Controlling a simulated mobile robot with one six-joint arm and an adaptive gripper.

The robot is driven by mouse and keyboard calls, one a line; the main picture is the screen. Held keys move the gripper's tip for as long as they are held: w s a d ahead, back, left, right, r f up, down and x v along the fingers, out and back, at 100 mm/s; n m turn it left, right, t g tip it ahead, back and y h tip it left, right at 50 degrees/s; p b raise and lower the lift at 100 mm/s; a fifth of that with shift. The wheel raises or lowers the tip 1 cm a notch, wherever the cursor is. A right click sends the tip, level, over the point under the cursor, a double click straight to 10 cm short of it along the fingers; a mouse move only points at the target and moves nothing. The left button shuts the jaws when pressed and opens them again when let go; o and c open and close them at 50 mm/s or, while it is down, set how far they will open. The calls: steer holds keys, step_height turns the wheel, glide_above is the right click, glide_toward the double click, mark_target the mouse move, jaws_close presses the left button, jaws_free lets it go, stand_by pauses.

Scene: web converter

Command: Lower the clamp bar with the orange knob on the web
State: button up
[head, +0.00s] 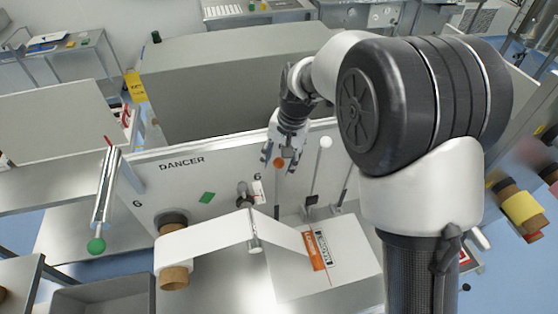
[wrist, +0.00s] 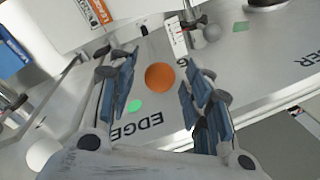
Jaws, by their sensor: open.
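The orange knob (head: 279,162) stands upright in front of the grey panel marked DANCER, at the top of a thin rod. My gripper (head: 280,157) is around it or just above it, with a finger on either side. In the wrist view the orange knob (wrist: 160,77) sits between the open fingers of my gripper (wrist: 156,75), with gaps on both sides. The white web (head: 208,236) runs from a roll at lower left over a thin roller to the pale table. The clamp bar itself is hard to make out.
A white knob (head: 325,142) on its own rod stands right of the orange one. An orange-and-white label (head: 315,250) lies on the pale table (head: 345,270). My arm covers the right side.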

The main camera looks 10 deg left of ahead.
steer(key=shift+f, duration=0.5)
jaws_close()
stand_by(0.3)
